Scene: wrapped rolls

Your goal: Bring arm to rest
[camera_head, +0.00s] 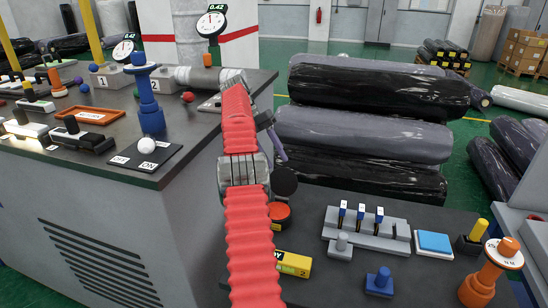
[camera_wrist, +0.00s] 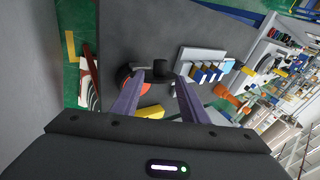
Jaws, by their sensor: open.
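My arm, in a ribbed red sleeve (camera_head: 240,130), rises through the middle of the head view, in front of the gap between the two benches. My gripper (camera_wrist: 160,76) shows in the wrist view as two purple fingers spread apart, with nothing held between them. In the head view, only part of a purple finger shows beside the sleeve, and the rest is hidden. Beyond the fingertips in the wrist view lie a dark bench top, a small black part and a round orange-and-black item (camera_wrist: 134,84). The height above the bench is hard to tell.
The right bench holds a grey rack (camera_head: 366,234), a blue pad (camera_head: 434,243), a yellow box (camera_head: 293,263), a blue knob (camera_head: 380,281) and an orange stand (camera_head: 488,272). The left bench holds a blue post (camera_head: 147,100) and a switch plate (camera_head: 133,160). Wrapped rolls (camera_head: 375,85) are stacked behind.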

